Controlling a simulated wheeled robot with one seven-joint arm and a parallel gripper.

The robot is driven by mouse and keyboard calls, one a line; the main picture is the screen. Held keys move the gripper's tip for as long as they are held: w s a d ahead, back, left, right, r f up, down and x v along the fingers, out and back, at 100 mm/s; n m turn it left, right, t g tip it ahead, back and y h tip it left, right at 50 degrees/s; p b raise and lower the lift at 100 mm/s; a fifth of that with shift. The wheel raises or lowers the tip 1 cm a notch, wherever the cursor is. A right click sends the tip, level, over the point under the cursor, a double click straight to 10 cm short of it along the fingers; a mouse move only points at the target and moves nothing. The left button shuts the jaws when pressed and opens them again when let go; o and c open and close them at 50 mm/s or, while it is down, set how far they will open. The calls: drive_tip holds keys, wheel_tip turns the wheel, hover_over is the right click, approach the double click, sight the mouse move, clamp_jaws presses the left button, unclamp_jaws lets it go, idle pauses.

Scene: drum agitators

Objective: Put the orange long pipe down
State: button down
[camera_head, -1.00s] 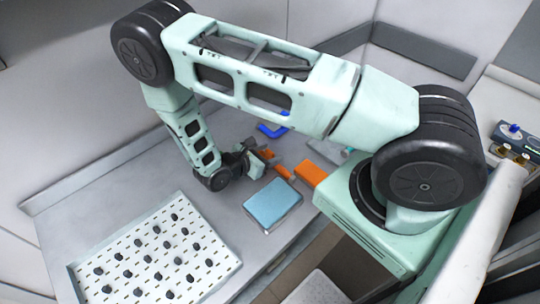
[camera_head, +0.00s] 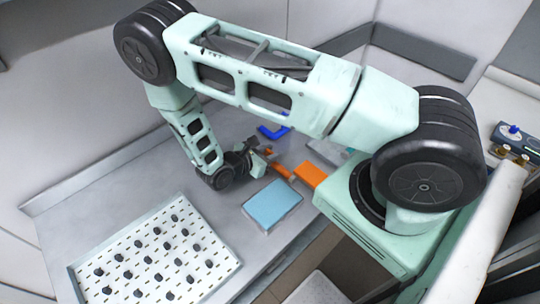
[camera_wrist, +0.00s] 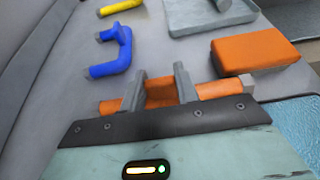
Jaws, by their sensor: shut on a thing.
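The orange long pipe (camera_wrist: 217,89) lies crosswise between the two fingers of my gripper (camera_wrist: 159,88) in the wrist view, with its grey-tipped ends showing on both sides. My gripper is shut on it. In the head view the pipe (camera_head: 281,171) shows beside my gripper (camera_head: 262,161), low over the grey table (camera_head: 130,185). I cannot tell whether the pipe touches the table. Part of the pipe is hidden behind the fingers and the gripper body.
An orange block (camera_wrist: 254,50) lies right of the pipe. A blue bent pipe (camera_wrist: 112,52), a yellow pipe (camera_wrist: 119,6) and a grey tray (camera_wrist: 210,14) lie beyond it. A light-blue box (camera_head: 272,203) is nearby. A white pegged board (camera_head: 150,250) stands front left.

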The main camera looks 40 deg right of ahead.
sight(270, 151)
drive_tip(key=shift+r+b, duration=1.5)
drive_tip(key=shift+r, duration=3.2)
